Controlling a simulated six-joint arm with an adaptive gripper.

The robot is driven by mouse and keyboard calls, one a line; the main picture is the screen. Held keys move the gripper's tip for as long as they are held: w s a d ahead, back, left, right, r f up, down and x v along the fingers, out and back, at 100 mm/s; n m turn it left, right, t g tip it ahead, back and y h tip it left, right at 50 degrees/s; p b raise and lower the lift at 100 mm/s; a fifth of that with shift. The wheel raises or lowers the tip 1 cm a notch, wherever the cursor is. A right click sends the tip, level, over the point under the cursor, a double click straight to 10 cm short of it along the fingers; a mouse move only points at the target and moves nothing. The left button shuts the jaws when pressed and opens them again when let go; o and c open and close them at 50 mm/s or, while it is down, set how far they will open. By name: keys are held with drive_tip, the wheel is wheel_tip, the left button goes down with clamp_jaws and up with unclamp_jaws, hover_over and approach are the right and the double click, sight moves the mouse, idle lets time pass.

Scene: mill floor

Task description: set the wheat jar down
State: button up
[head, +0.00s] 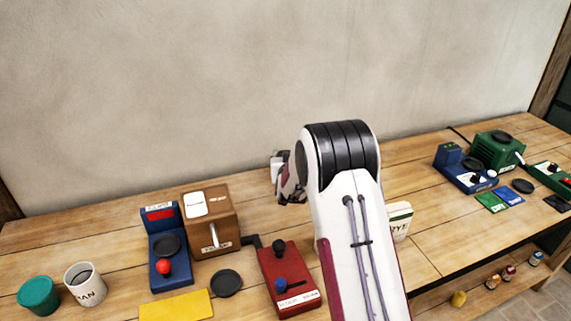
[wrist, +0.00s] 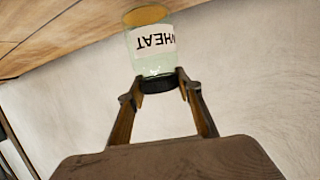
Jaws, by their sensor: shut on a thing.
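The wheat jar (wrist: 152,62) is clear glass with a white label reading WHEAT, a dark lid and tan contents at its far end. The label reads upside down in the wrist view. My gripper (wrist: 160,84) is shut on the jar at its dark lid, one finger on each side. In the head view my arm hides most of the gripper and jar; only dark gripper parts and a small pale patch show left of the arm. I cannot tell whether the jar touches the table.
The wooden table (head: 120,232) holds a brown mill (head: 214,240), a blue scale (head: 170,275), a red device (head: 290,262), a BRAN cup (head: 86,290), a teal cup (head: 38,297) and a RYE container (head: 400,222). Bare planks show behind the red device.

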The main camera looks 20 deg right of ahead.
drive_tip(key=shift+f, duration=1.55)
drive_tip(key=shift+f, duration=0.15)
drive_tip(key=o, duration=1.3)
drive_tip(key=shift+f, duration=0.1)
drive_tip(key=shift+s+r, duration=0.1)
drive_tip(key=shift+r, duration=0.1)
drive_tip(key=shift+s+a+r, duration=0.15)
drive_tip(key=shift+s+r, duration=0.05)
drive_tip(key=shift+s, duration=0.2)
drive_tip(key=shift+v, duration=5.5)
